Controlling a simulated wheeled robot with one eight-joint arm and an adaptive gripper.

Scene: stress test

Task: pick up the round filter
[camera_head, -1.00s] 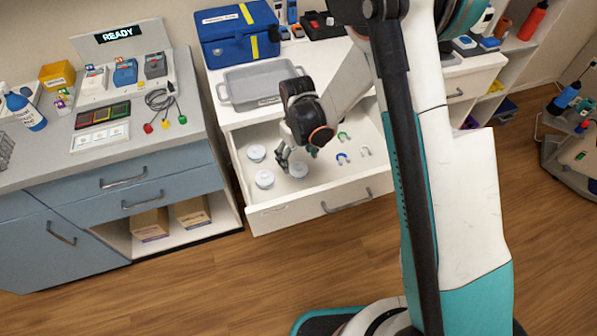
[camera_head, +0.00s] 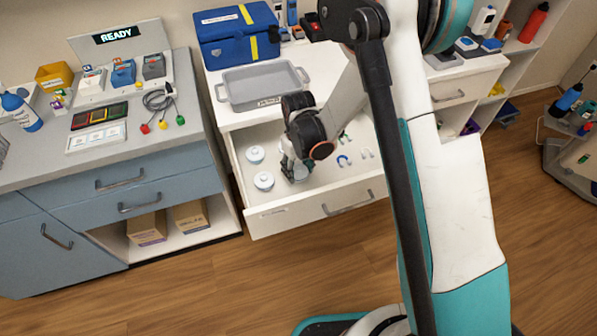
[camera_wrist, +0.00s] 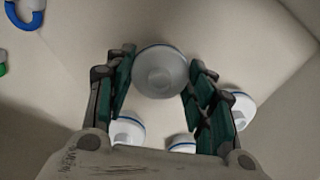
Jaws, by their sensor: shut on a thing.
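A round white filter (camera_wrist: 160,72) with a thin blue rim sits between the two green-padded fingers of my gripper (camera_wrist: 160,88) in the wrist view. My gripper is shut on it. In the head view my gripper (camera_head: 293,172) is low inside the open drawer (camera_head: 310,205), and the held filter (camera_head: 301,172) shows just at its fingertips. Two more round filters (camera_head: 255,154) (camera_head: 264,181) lie to its left. In the wrist view, other filters (camera_wrist: 128,130) (camera_wrist: 181,144) (camera_wrist: 241,110) lie behind and beside the fingers, partly hidden by them.
Blue and white U-shaped pieces (camera_head: 344,160) (camera_head: 367,153) lie at the drawer's right side. A grey tray (camera_head: 262,86) and a blue case (camera_head: 237,33) stand on the counter above. A blue cabinet (camera_head: 150,170) stands left. The drawer's front-right floor is clear.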

